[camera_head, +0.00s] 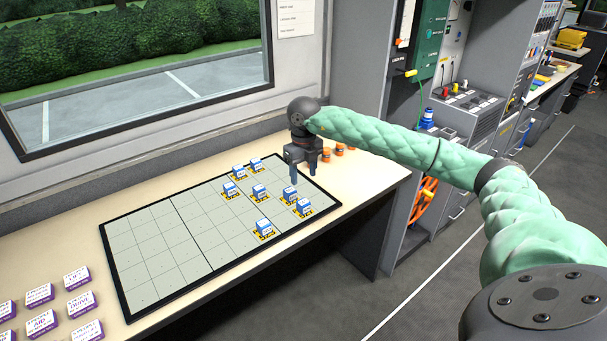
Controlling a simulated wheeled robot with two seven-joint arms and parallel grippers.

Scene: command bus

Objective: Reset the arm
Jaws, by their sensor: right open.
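My right arm (430,153) comes in from the right in a green quilted sleeve and reaches over the beige counter. My right gripper (303,178) is open, points down and looks empty. It hangs over the far right part of a black-framed grid board (157,241), close to several small blue-and-white blocks on yellow bases, such as this one (264,227). I cannot tell whether a fingertip touches the board. My left gripper is not in view.
Several white-and-purple labelled boxes (81,302) stand at the lower left of the counter (368,188). Small orange items (340,149) sit behind the gripper. A window (130,60) is behind the counter. Equipment racks (467,105) and an orange wheel (424,199) stand at the right.

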